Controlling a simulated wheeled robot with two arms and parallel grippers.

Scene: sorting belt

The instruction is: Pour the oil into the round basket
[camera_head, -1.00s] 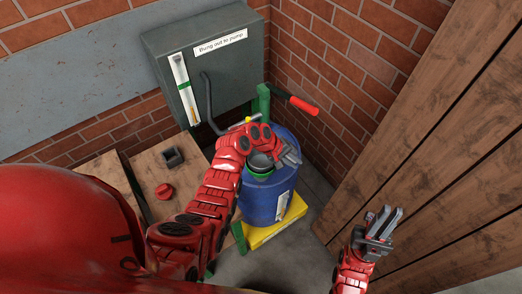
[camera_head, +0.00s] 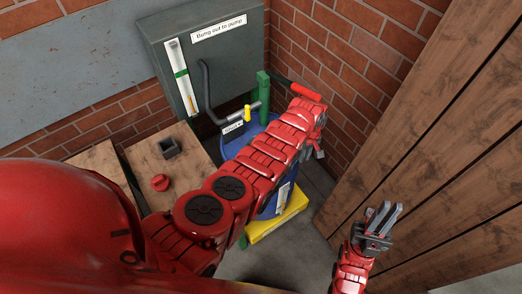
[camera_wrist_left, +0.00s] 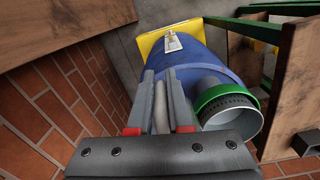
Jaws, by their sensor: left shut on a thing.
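In the head view my left gripper (camera_head: 318,150) points down at the right side of the blue drum (camera_head: 233,148), just below the pump's red grip. In the left wrist view its fingers (camera_wrist_left: 160,78) are closed around a pale grey rod (camera_wrist_left: 160,112); what the rod belongs to is unclear. Beside it, to the right, a round grey cup (camera_wrist_left: 243,126) with a green ring (camera_wrist_left: 222,99) opens towards the camera at the drum. I cannot tell whether it is the round basket. My arm hides it in the head view. No oil shows. My right gripper (camera_head: 390,209) is open and empty.
A green post (camera_head: 263,97) with a red grip (camera_head: 305,92) stands at the drum. A grey bent pipe (camera_head: 205,90) and yellow tap (camera_head: 247,113) are left of it. A wooden bench (camera_head: 190,182) is left; brown planks (camera_head: 440,150) are right. The yellow base (camera_head: 270,225) is under the drum.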

